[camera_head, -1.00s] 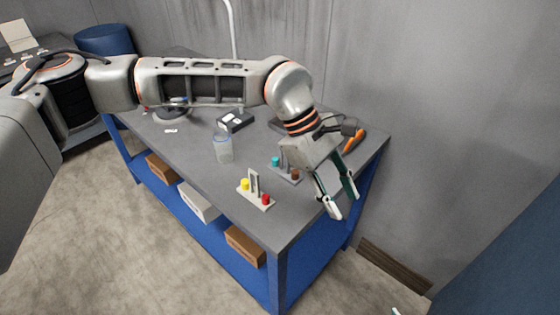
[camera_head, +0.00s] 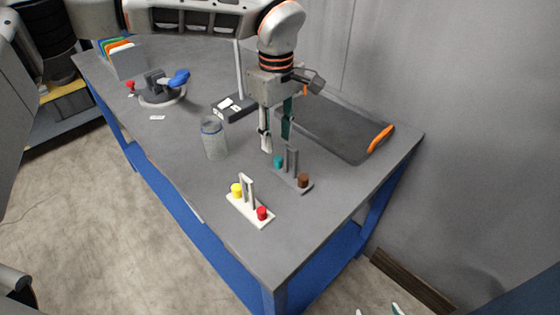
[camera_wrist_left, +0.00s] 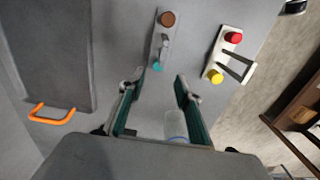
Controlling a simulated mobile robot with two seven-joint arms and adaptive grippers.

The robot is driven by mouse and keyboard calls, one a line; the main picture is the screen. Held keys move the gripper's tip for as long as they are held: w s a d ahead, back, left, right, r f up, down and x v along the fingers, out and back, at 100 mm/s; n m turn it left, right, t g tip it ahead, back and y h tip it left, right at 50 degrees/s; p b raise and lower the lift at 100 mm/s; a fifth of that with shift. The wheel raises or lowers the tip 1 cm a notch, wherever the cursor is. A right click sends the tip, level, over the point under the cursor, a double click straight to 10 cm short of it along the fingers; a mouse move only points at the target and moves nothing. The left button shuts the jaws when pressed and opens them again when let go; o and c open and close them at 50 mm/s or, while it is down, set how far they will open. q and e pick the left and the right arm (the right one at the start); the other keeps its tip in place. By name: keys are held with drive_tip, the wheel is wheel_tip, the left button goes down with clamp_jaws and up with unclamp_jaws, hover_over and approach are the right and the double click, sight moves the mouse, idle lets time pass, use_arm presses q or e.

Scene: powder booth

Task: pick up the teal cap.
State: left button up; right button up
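The teal cap (camera_head: 278,161) sits at one end of a grey stand (camera_head: 292,178) with upright posts; a brown cap (camera_head: 304,181) is at the other end. My left gripper (camera_head: 277,142) points down, open and empty, just above the teal cap. In the left wrist view the teal cap (camera_wrist_left: 157,67) shows between and just beyond the open fingertips (camera_wrist_left: 160,78). No finger visibly touches it. Two tips of my right gripper (camera_head: 378,311) show apart at the bottom edge; the rest is out of frame.
A white stand (camera_head: 250,210) with a yellow and a red cap is nearer the front edge. A clear jar (camera_head: 215,140) stands left of the gripper. A dark tray (camera_head: 335,130) with orange handles lies behind. The table's front right corner is clear.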

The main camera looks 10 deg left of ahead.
sight(277, 157)
use_arm(q)
drive_tip(key=shift+s+f, duration=0.1)
drive_tip(key=shift+f, duration=0.8)
drive_tip(key=shift+w+f, duration=0.2)
drive_tip(key=shift+f, duration=1.15)
drive_tip(key=shift+w+f, duration=0.2)
drive_tip(key=shift+f, duration=1.1)
drive_tip(key=c, duration=0.8)
